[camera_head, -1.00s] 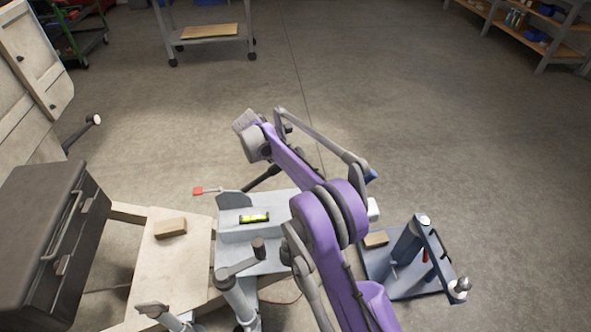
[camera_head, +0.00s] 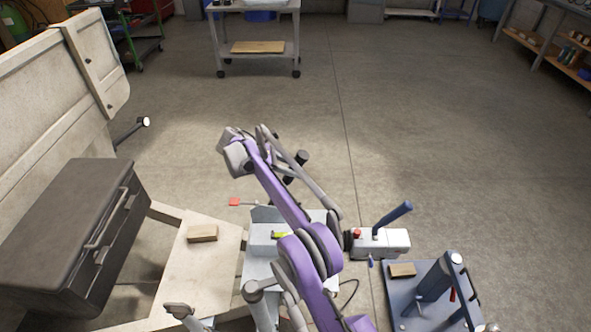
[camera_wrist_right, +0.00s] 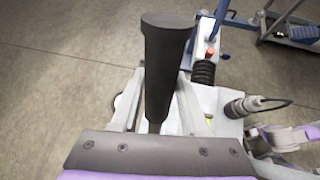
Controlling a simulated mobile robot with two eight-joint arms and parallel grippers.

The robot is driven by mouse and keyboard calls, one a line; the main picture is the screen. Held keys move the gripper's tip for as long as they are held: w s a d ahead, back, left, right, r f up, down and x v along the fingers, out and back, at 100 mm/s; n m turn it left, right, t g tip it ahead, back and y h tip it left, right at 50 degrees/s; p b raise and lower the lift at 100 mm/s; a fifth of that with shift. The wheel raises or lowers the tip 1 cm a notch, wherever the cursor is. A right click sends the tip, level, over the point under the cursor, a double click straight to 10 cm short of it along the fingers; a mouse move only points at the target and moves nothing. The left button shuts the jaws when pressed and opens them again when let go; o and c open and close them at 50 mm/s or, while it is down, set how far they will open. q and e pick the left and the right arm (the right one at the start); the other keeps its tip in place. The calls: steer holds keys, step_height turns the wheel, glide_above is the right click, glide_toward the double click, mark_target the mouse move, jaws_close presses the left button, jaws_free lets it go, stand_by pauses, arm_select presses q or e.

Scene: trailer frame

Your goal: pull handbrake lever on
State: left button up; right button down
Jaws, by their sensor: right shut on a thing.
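The handbrake lever (camera_wrist_right: 167,60) has a thick black grip and stands nearly upright in the right wrist view. My right gripper (camera_wrist_right: 160,86) is shut on it, with a light grey finger on each side. The lower part of the lever is hidden by the gripper's grey body. In the head view the lever's black end (camera_head: 301,157) shows beyond my purple right arm, tilted to the right. The arm hides the lever's base and the fingers there.
A white coupling (camera_head: 385,243) with a blue handle lies right of the lever. A red-tipped rod (camera_head: 235,201) sticks out left of the arm. A dark box (camera_head: 60,230) and wood block (camera_head: 203,233) are at left. A blue-grey tray (camera_head: 412,318) is at lower right. Open floor lies beyond.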

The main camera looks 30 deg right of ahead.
steer(key=shift+c, duration=2.1)
jaws_free()
steer(key=shift+w+a+r, duration=0.15)
steer(key=shift+a+r, duration=0.1)
steer(key=shift+a, duration=0.1)
steer(key=p+v, duration=0.2)
steer(key=v, duration=0.3)
steer(key=shift+r+p, duration=0.2)
steer(key=shift+p, duration=0.1)
steer(key=shift+p+v, duration=2.35)
steer(key=shift+p, duration=1.55)
steer(key=shift+a+f, duration=0.1)
